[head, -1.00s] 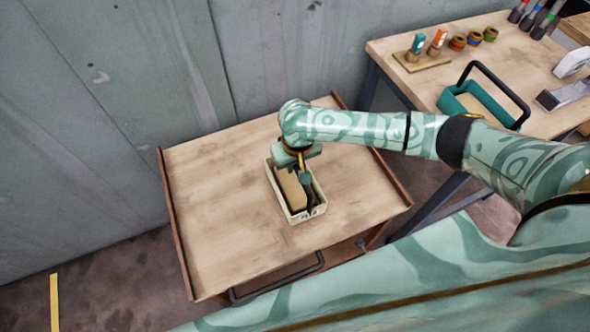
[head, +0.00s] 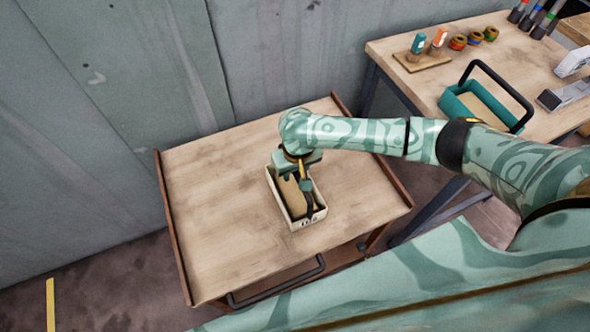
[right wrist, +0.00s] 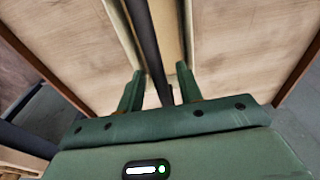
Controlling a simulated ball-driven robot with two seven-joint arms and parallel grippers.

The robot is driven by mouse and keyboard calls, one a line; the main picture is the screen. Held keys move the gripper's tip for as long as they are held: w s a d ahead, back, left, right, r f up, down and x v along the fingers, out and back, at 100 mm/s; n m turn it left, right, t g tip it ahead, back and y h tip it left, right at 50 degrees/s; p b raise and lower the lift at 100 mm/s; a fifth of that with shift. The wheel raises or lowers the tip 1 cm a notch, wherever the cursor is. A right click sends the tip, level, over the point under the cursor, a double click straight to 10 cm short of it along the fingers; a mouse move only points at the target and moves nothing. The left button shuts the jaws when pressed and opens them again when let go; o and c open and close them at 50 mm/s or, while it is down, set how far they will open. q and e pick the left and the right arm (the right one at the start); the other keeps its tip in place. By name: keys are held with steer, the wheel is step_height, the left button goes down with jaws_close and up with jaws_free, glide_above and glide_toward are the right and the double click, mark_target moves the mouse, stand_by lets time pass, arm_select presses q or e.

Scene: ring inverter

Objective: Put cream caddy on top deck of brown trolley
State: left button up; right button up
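The cream caddy (head: 317,218), an open box with a dark handle, sits on the wooden top deck of the brown trolley (head: 215,205), right of the deck's middle. My right gripper (head: 306,192) is over the caddy, pointing down. In the right wrist view the gripper (right wrist: 159,88) has its two fingers apart, with the dark handle (right wrist: 149,50) running between them and gaps on both sides. The caddy's cream walls (right wrist: 187,52) show beyond the fingertips. The arm and gripper hide part of the caddy. My left gripper is not in view.
A workbench (head: 400,50) at the upper right holds a teal caddy (head: 490,110) with a dark handle and several small items. The trolley has raised brown side rims and a dark front handle (head: 275,283). A grey wall stands behind. The deck left of the caddy is clear.

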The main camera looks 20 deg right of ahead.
step_height(320, 180, up, 12)
steer(key=s+p, duration=0.1)
steer(key=p, duration=0.5)
steer(key=shift+s, duration=0.25)
steer(key=shift+f, duration=0.15)
